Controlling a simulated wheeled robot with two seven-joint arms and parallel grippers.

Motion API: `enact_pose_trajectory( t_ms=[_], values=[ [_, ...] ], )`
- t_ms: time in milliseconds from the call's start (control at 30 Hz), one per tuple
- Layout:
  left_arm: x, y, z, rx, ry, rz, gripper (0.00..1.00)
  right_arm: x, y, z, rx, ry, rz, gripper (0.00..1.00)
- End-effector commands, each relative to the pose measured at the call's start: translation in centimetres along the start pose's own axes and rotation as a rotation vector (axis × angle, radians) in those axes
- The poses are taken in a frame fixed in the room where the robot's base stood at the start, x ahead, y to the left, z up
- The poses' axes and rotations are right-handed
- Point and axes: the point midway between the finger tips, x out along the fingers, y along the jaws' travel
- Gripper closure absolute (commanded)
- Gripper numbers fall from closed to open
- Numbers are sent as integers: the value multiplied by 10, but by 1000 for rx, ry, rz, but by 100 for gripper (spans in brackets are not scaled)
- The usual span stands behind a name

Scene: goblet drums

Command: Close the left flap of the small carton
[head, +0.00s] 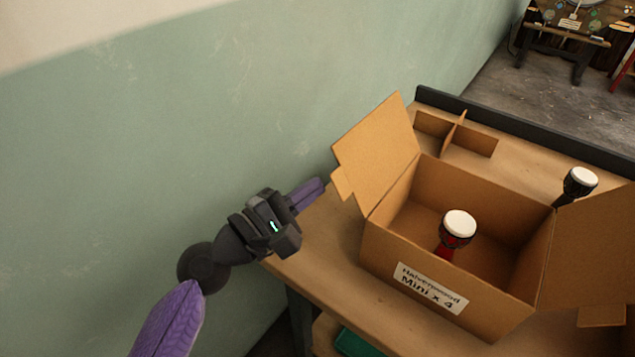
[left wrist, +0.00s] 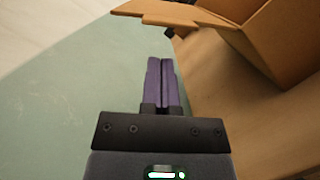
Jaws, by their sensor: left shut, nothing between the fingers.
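The small carton (head: 400,248) stands on the workbench with its top open and a label on its front side. Its left flap (head: 376,147) stands up and leans outward to the left, with a small tab at its lower left edge. In the left wrist view the flap (left wrist: 180,14) crosses the top. My left gripper (head: 312,190) is shut and empty, just left of the flap's tab and apart from it as far as I can tell. The gripper's purple fingers (left wrist: 162,82) are together in the wrist view. My right gripper is not in view.
A goblet drum (head: 459,226) with a white head stands inside the carton. The right flap (head: 592,245) hangs outward. A cardboard divider (head: 480,143) and another drum (head: 580,182) are behind the carton on the workbench (head: 322,232). The green wall (head: 200,130) is close on the left.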

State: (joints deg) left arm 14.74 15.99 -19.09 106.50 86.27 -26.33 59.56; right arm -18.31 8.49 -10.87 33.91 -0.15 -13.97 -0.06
Motion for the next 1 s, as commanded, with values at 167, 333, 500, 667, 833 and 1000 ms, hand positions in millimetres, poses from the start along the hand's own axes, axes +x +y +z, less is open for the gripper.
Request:
enact_pose_trajectory(
  t_ms=[167, 333, 500, 667, 833, 1000],
  values=[
    [4, 2, 18, 0, -1, 0, 100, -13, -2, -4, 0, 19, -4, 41],
    [4, 0, 20, -1, 1, 0, 100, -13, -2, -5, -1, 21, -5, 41],
    [4, 0, 19, -1, 1, 0, 100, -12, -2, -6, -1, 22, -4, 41],
    [4, 1, 21, 11, 1, -3, 100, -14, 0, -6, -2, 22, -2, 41],
    [5, 2, 24, 51, 1, -12, 100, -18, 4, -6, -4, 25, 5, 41],
    [6, 3, 25, 74, 1, -18, 100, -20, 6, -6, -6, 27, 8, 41]
  ],
)
